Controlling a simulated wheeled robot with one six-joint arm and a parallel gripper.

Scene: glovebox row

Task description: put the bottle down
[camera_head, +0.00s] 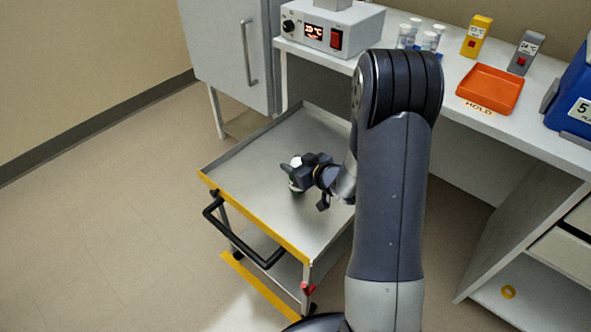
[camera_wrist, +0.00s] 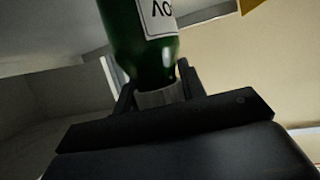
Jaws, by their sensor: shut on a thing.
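My gripper (camera_head: 292,172) is over the top tray of a steel cart (camera_head: 255,160), near its middle. It is shut on a dark green bottle (camera_wrist: 140,45) with a white label. In the wrist view my fingers (camera_wrist: 157,90) are either side of the grey neck or cap end, and the body extends away from them.
The tray around the gripper is bare, with raised edges and a yellow front rim. A black handle (camera_head: 240,240) is on the cart's front. Behind is a bench with an orange tray (camera_head: 490,85), white-capped vials (camera_head: 430,40) and a heater-like box (camera_head: 330,28).

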